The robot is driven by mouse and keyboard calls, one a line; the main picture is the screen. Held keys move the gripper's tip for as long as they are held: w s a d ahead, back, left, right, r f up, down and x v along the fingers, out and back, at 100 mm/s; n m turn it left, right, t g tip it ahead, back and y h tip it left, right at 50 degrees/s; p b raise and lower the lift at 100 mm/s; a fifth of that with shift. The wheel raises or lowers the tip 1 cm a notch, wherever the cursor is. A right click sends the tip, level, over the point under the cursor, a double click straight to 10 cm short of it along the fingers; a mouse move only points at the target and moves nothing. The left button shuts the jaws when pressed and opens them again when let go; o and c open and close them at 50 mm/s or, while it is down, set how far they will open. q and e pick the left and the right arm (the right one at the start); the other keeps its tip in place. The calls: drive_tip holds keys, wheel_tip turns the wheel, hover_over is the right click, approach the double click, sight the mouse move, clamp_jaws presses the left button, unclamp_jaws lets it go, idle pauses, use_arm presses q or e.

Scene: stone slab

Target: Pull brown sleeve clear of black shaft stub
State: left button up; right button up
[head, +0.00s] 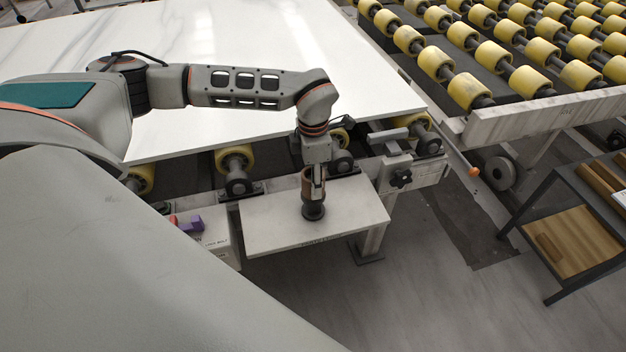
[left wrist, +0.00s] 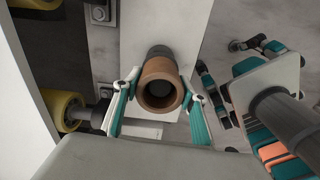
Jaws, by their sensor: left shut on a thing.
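The brown sleeve (head: 306,184) is upright between the fingers of my left gripper (head: 316,184), which is shut on it. The black shaft stub (head: 313,212) stands on a pale plate (head: 268,222), directly under the sleeve. In the left wrist view the sleeve (left wrist: 160,88) shows its open round end, dark grey inside, with a gripper finger on each side. Part of the black stub (left wrist: 160,52) shows just beyond it. I cannot tell how far the sleeve still surrounds the stub.
A large white stone slab (head: 270,45) lies on yellow rollers behind the plate. A metal clamp (head: 398,172) with a black knob is right of the gripper. A shelf cart (head: 575,240) stands at right.

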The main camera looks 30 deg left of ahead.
use_arm(q)
drive_tip(key=shift+r+p, duration=1)
drive_tip(key=shift+r, duration=0.3)
drive_tip(key=shift+r+p, duration=0.65)
drive_tip(key=shift+r, duration=0.1)
drive_tip(key=shift+r+p, duration=0.5)
drive_tip(key=shift+r, duration=0.1)
drive_tip(key=shift+r+p, duration=0.35)
drive_tip(key=shift+r, duration=0.05)
use_arm(e)
drive_tip(key=shift+s+d+r+h, duration=0.2)
drive_tip(key=shift+s+d+r, duration=0.1)
drive_tip(key=shift+d+r, duration=0.3)
drive_tip(key=shift+s+d+r+h, duration=0.2)
drive_tip(key=shift+s+d+r, duration=0.1)
drive_tip(key=shift+d+r, duration=0.25)
use_arm(q)
drive_tip(key=shift+r, duration=0.15)
use_arm(e)
drive_tip(key=shift+a+r, duration=0.1)
use_arm(q)
drive_tip(key=shift+r, duration=2.9)
use_arm(e)
drive_tip(key=shift+w+r, duration=0.1)
